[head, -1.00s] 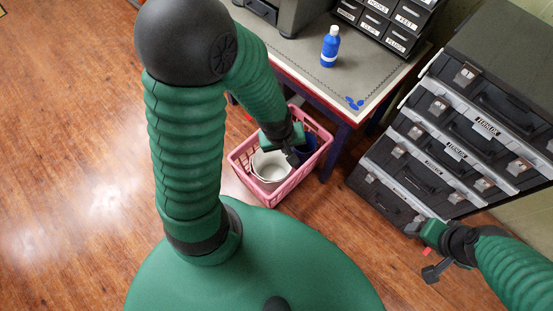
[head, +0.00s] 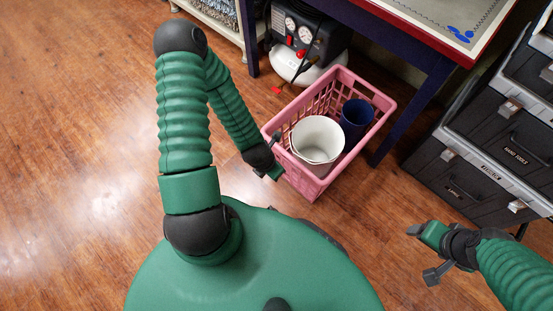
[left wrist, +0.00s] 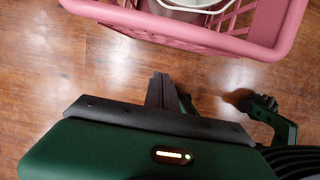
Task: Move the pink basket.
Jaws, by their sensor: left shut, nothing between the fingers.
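The pink basket (head: 371,132) stands on the wood floor, partly beside and under the workbench's front edge. Inside it are a white bucket (head: 316,136) and a dark blue cup-like container (head: 356,118). My left gripper (head: 275,141) is at the basket's near left side, shut and empty. In the left wrist view, its closed fingers (left wrist: 160,84) point toward the basket (left wrist: 215,38), with bare floor showing between them and its wall. My right gripper (head: 432,272) hangs over the floor to the right, away from the basket; its jaw opening is unclear.
A workbench (head: 433,32) with dark blue legs stands behind the basket. A compressor (head: 303,40) with gauges sits on the floor at the back left of the basket. Black tool boxes (head: 482,150) stand at the right. The floor (head: 80,150) at the left is clear.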

